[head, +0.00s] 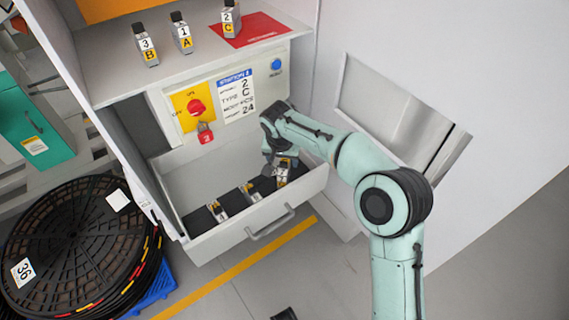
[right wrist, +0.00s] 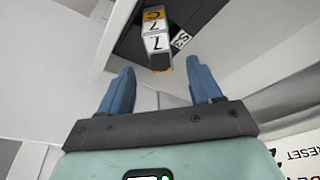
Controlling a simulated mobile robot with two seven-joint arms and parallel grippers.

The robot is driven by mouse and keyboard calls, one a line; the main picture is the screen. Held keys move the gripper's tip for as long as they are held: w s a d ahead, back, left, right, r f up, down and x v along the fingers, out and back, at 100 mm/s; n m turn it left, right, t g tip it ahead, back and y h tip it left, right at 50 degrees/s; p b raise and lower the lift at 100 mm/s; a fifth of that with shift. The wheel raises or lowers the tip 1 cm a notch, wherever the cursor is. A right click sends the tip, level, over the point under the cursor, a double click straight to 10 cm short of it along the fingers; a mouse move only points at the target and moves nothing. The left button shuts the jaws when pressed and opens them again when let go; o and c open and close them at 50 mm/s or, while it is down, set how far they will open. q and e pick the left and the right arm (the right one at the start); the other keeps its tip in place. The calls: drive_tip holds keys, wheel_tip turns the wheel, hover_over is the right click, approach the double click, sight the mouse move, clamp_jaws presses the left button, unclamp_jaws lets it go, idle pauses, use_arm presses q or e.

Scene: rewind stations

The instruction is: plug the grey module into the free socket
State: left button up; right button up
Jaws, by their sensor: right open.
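In the head view my right gripper (head: 277,152) is low over the right end of the open drawer (head: 197,246). A grey module (head: 283,173) with a white and yellow label stands there, just below the fingers. In the right wrist view my right gripper (right wrist: 158,76) is open and empty. The module (right wrist: 157,42), marked 7 and C, shows just beyond and between its fingertips, with a gap to each. The gripper partly hides the right end, and I cannot make out a free socket. My left gripper is not in view.
Grey modules 3 B (head: 146,50), 1 A (head: 181,38) and 2 C (head: 230,18) stand on the shelf above, the last on a red mat (head: 255,28). A red switch with padlock (head: 206,134) is on the panel. A reel stack (head: 75,240) stands left.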

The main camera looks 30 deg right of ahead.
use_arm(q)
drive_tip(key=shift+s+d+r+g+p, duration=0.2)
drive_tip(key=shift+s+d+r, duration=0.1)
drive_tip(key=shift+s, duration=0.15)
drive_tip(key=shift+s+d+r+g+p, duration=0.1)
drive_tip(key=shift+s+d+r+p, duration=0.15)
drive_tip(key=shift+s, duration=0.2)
use_arm(e)
drive_tip(key=v, duration=0.5)
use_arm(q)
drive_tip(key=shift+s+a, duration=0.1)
